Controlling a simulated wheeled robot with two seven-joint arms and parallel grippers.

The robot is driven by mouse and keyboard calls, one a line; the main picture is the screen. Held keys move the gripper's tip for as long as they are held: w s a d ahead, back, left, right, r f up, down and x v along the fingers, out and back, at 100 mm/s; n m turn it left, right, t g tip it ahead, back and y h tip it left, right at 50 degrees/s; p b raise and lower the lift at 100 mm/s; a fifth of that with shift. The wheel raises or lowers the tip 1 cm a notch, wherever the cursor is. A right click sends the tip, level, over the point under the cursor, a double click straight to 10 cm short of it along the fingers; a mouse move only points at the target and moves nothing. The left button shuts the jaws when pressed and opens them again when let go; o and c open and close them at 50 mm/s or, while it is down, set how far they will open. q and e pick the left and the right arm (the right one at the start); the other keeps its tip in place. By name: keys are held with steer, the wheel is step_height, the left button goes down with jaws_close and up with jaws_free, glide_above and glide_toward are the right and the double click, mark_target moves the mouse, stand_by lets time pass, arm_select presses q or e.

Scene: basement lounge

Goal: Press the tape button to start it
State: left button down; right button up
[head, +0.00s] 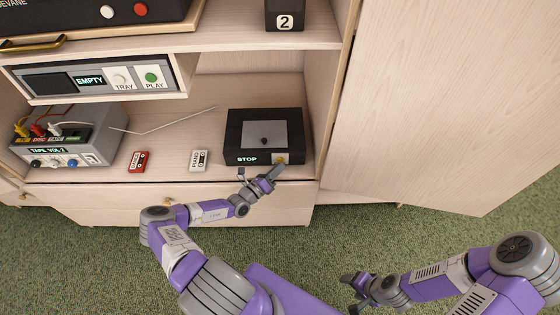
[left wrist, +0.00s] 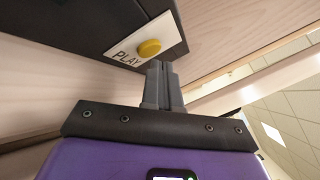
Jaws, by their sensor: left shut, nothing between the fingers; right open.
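The black tape deck (head: 232,130) stands on the shelf at the right. Its front display reads STOP. A yellow button (head: 280,158) sits at the right of its front. In the left wrist view the yellow button (left wrist: 150,48) sits on a white plate marked PLAY. My left gripper (head: 276,172) is shut and empty, with its fingertips just in front of and slightly below the button. In the left wrist view the fingertips (left wrist: 160,68) appear very close to the button; I cannot tell whether they touch. My right gripper (head: 350,290) is open and empty, low over the carpet.
A red cassette (head: 139,161) and a white PIANO cassette (head: 199,160) lie left of the deck. A grey TAPE VOL 2 box (head: 85,145) with cables stands further left. Above is a player (head: 95,78) showing EMPTY, with TRAY and PLAY buttons. A cabinet panel (head: 440,100) is at right.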

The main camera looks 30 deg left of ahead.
arm_select(q)
steer(key=shift+w, duration=0.15)
stand_by(0.4)
steer(key=shift+w+a, duration=0.2)
steer(key=shift+w, duration=0.05)
steer(key=shift+s, duration=0.1)
steer(key=shift+s+d+r+p, duration=0.15)
steer(key=shift+s+p, duration=0.1)
steer(key=shift+p, duration=0.25)
steer(key=shift+s+d, duration=0.1)
